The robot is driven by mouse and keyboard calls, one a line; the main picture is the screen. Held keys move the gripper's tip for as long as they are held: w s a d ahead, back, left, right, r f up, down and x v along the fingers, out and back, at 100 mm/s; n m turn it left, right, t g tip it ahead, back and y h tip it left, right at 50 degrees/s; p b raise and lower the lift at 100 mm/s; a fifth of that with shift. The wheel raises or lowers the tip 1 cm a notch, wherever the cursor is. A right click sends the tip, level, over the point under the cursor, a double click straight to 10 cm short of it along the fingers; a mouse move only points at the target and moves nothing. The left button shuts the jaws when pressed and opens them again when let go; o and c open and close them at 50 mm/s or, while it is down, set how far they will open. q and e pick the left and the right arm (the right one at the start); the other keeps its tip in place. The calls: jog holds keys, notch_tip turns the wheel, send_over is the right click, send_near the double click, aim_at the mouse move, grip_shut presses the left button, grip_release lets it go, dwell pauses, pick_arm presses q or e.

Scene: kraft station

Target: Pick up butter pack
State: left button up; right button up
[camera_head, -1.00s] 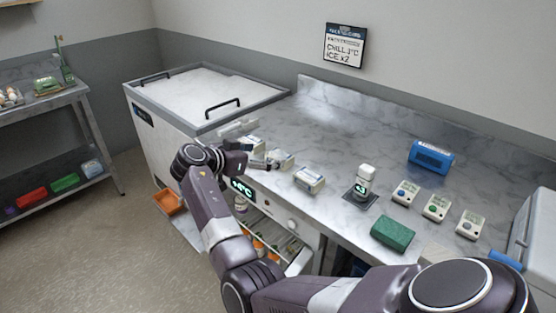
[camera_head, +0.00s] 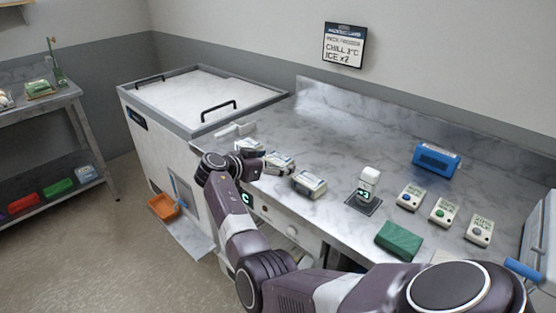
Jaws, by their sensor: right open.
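Several small white-and-blue packs lie in a row near the counter's front edge: a left pack (camera_head: 249,146), a middle pack (camera_head: 280,161) and a right pack (camera_head: 309,184). Their labels are too small to read, so I cannot tell which is the butter pack. My right gripper (camera_head: 262,165) is open, low over the counter edge, beside the left and middle packs. Its fingers are small and partly hidden, and I see nothing held in them. My left gripper is not in view.
A white-lidded chest (camera_head: 205,95) stands left of the counter (camera_head: 345,130). A dispenser-like white device (camera_head: 369,181), a green block (camera_head: 399,240), a blue box (camera_head: 436,158) and small button units (camera_head: 443,211) stand to the right. An orange bin (camera_head: 165,206) sits low at left.

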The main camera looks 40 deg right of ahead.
jog(key=shift+d+f, duration=0.15)
jog(key=shift+d, duration=0.25)
jog(key=c, duration=1.3)
jog(key=shift+c, duration=0.8)
